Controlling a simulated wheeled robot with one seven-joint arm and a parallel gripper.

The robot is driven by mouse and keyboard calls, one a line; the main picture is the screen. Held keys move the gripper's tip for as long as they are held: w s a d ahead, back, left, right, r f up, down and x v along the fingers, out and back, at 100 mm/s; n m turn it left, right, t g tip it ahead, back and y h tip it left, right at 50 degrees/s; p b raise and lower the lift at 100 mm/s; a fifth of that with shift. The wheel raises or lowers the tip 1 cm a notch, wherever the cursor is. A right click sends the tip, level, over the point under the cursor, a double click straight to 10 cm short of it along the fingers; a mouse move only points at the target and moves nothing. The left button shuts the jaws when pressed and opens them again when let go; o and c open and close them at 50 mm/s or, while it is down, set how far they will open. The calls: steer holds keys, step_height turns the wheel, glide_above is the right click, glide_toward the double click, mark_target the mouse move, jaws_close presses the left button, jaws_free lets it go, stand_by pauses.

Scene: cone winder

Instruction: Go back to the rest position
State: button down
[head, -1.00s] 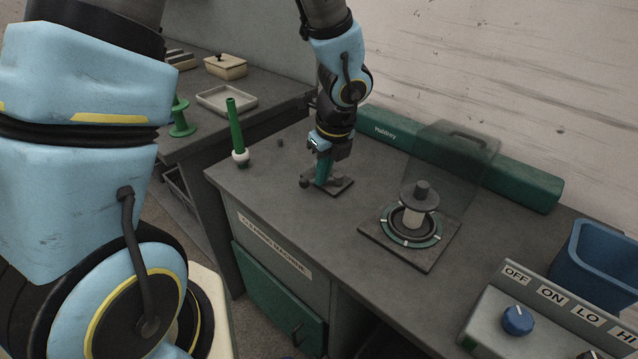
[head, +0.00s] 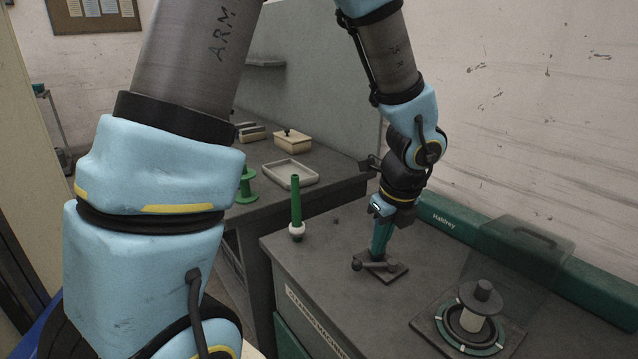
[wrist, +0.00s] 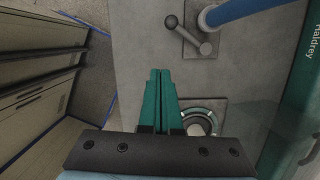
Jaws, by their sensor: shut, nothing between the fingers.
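My gripper (head: 380,244) is at the end of the arm, with its teal fingers pointing down. In the head view it overlaps the small dark plate (head: 397,273) with a ball-ended lever. In the wrist view my gripper (wrist: 160,72) has its fingers together and empty. There the plate (wrist: 212,47) and its lever (wrist: 190,36) lie beyond the fingertips, to the upper right. A blue bar (wrist: 245,8) rises over the plate and leaves the frame at the top. The height of my fingertips above the bench is hard to judge.
A green tube in a white base (head: 296,205) stands at the bench's left edge. The round winder unit (head: 468,327) with its clear guard (head: 510,265) is at right. A long green bar (head: 450,222) runs along the wall. A side bench holds a tray (head: 290,173) and a lidded box (head: 291,142).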

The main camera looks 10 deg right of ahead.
steer(key=w+a+r+n, duration=0.1)
steer(key=a+r+n, duration=0.1)
steer(key=a+n, duration=1.1)
steer(key=w+a+r+n+h, duration=0.1)
steer(key=a+n, duration=1.2)
steer(key=n, duration=0.4)
steer(key=shift+r+n+g, duration=0.3)
steer(key=shift+r+g, duration=0.1)
steer(key=shift+s+a, duration=0.1)
